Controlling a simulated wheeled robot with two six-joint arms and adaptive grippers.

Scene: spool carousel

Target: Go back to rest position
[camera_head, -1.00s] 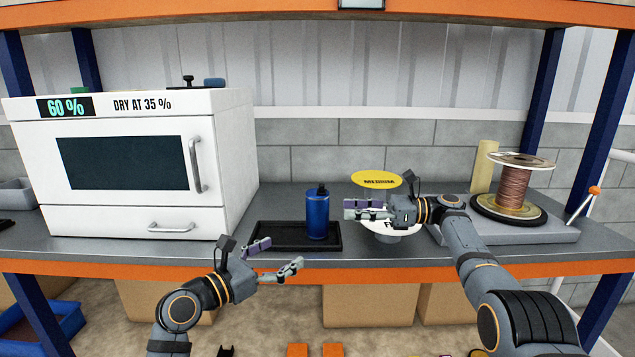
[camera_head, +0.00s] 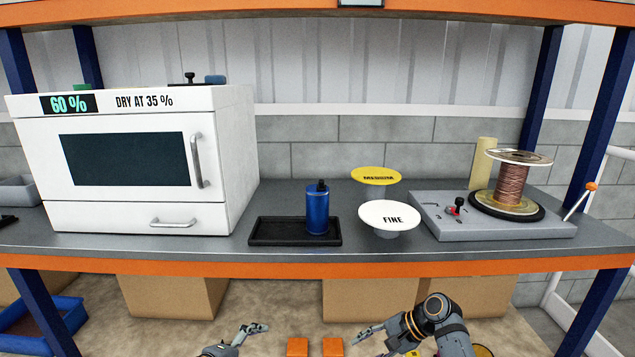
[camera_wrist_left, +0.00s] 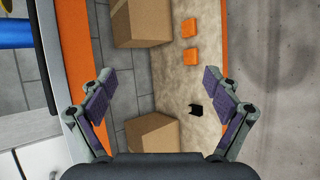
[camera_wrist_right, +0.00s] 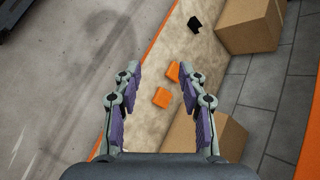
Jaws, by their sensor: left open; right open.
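My left gripper (camera_head: 250,333) is low at the bottom of the head view, below the shelf's front edge. In the left wrist view its two fingers (camera_wrist_left: 165,100) are spread with nothing between them. My right gripper (camera_head: 372,338) is also low, below the shelf edge and right of the left one. In the right wrist view its fingers (camera_wrist_right: 158,90) are apart and empty. Both grippers are clear of the worktop and its objects.
The grey worktop (camera_head: 290,258) holds a white dryer (camera_head: 225,160), a blue bottle (camera_head: 317,212) on a black tray (camera_head: 265,232), FINE (camera_head: 391,213) and MEDIUM (camera_head: 376,176) discs, and a copper spool (camera_head: 512,187) on a grey base (camera_head: 450,229). Cardboard boxes (camera_head: 170,296) stand below.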

